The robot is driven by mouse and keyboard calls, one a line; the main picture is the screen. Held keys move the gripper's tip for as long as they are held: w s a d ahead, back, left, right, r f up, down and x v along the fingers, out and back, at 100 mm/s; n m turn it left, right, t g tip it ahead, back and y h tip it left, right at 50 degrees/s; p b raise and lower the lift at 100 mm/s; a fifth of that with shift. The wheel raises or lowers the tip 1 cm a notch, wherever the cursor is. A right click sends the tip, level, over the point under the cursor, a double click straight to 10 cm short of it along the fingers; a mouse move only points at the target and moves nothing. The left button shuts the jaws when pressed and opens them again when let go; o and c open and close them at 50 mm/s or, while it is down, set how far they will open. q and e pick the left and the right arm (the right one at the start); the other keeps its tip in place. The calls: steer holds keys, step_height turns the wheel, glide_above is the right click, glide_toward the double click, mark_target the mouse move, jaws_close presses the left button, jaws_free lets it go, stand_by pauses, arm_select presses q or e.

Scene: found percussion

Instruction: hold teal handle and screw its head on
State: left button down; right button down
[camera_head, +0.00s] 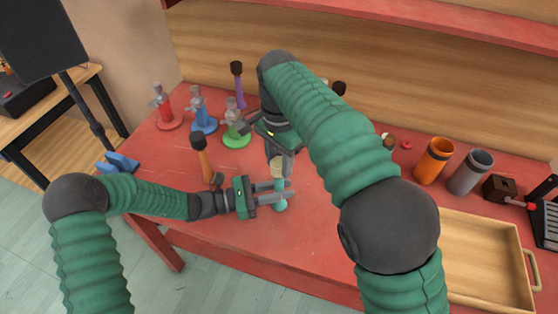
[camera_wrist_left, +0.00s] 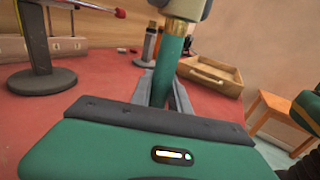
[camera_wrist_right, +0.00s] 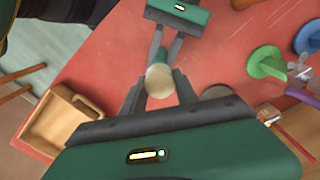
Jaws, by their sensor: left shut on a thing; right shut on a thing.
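The teal handle (camera_wrist_left: 166,72) stands roughly upright, with its teal lower end (camera_head: 281,207) showing under my left gripper. My left gripper (camera_head: 287,191) is shut on the handle, reaching in from the left. A brass collar (camera_wrist_left: 180,27) sits at the handle's top, directly under the cream head (camera_wrist_right: 159,82). The head also shows in the head view (camera_head: 277,169). My right gripper (camera_wrist_right: 159,74) is shut on the head from above. Head and collar look in line and touching; I cannot tell how far they are screwed together.
Red (camera_head: 168,122), blue (camera_head: 204,125) and green (camera_head: 236,140) stands are at the back left. An orange-handled mallet (camera_head: 205,162) stands left of my grippers. An orange cup (camera_head: 433,162), a grey cup (camera_head: 469,173) and a wooden tray (camera_head: 463,300) are at right.

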arm_select(q)
steer(key=shift+s+d+f, duration=0.1)
steer(key=shift+s, duration=0.05)
arm_select(e)
steer(key=shift+a, duration=0.15)
steer(key=c, duration=0.9)
jaws_free()
steer(key=shift+c, duration=0.2)
steer(key=shift+r, duration=2.3)
steer(key=shift+c, duration=0.3)
